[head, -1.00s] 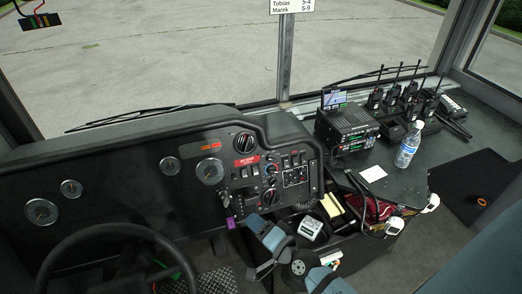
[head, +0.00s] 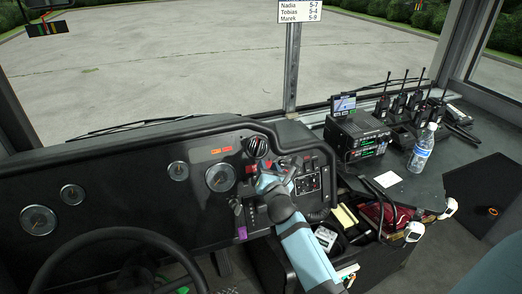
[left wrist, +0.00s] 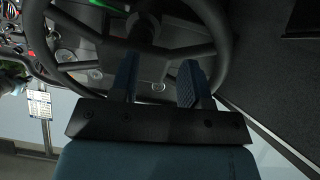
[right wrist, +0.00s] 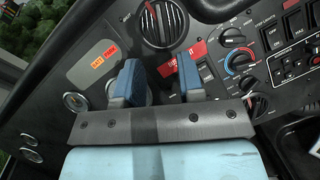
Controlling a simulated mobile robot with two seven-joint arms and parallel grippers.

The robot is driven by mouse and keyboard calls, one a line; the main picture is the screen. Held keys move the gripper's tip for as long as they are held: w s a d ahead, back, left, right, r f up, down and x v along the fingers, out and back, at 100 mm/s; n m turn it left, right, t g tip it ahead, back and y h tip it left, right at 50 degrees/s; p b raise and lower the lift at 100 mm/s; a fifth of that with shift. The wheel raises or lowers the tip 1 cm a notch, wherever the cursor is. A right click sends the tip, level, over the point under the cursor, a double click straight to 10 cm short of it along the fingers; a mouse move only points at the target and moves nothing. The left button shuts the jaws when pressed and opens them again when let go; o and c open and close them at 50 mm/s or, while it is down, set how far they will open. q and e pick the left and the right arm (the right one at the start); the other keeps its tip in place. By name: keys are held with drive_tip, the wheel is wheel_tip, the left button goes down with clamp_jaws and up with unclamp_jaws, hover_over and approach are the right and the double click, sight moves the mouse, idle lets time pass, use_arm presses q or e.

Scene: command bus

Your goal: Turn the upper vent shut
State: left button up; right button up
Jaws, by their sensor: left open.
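The upper vent (head: 257,146) is a round black vent near the top of the dashboard panel. In the right wrist view the vent (right wrist: 160,25) shows slats with dark gaps and a thin red mark. My right gripper (head: 268,183) is just below the vent in the head view. Its fingers (right wrist: 160,82) are apart and empty, pointing at the panel and not on the vent. My left gripper (left wrist: 156,82) is open and empty by the steering wheel, outside the head view.
The steering wheel (head: 120,262) is at the lower left. Knobs (right wrist: 240,62) and switches (right wrist: 295,22) crowd the panel right of the vent. A radio unit (head: 358,136), a water bottle (head: 421,148) and several handheld radios stand on the right-hand shelf.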

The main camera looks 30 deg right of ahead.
sight(260, 146)
drive_tip(key=x, duration=1)
drive_tip(key=shift+w, duration=0.15)
clamp_jaws()
